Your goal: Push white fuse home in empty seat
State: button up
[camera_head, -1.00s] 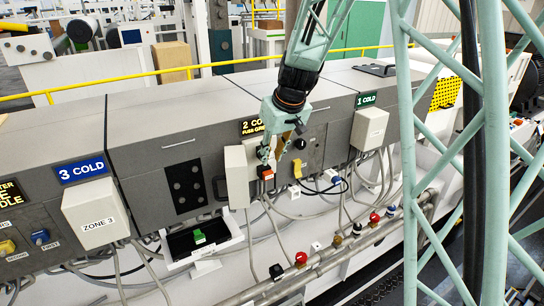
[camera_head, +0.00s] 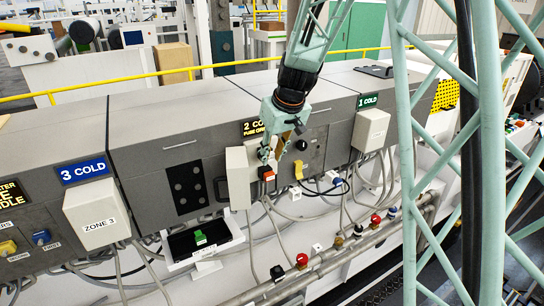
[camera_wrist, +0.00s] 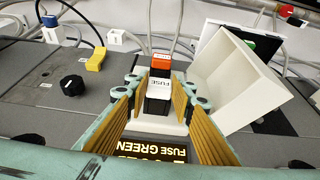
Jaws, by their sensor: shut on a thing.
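The white fuse (camera_wrist: 158,87), with a white labelled top and a dark body, sits between the finger pads in the wrist view. My gripper (camera_wrist: 160,92) is shut on it, over the zone 2 fuse box. My gripper (camera_head: 275,150) also shows at that box in the head view, where it hides the white fuse. An orange fuse (camera_wrist: 160,64) stands just beyond the white one; it also shows in the head view (camera_head: 267,173). The seat under the white fuse is hidden, so I cannot tell how deep it sits.
The box's open white lid (camera_wrist: 232,80) stands close beside my gripper. A yellow switch (camera_wrist: 96,60) and black knob (camera_wrist: 72,88) lie on the other side. A green block (camera_head: 200,237) rests in a black-lined tray (camera_head: 177,262) below. Cables hang beneath the boxes.

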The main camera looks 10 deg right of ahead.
jog(key=o, duration=0.8)
jog(key=shift+r, duration=0.15)
jog(key=v, duration=1.1)
jog(key=shift+s+d+r, duration=0.1)
jog(key=shift+s+r, duration=0.05)
jog(key=shift+r, duration=0.2)
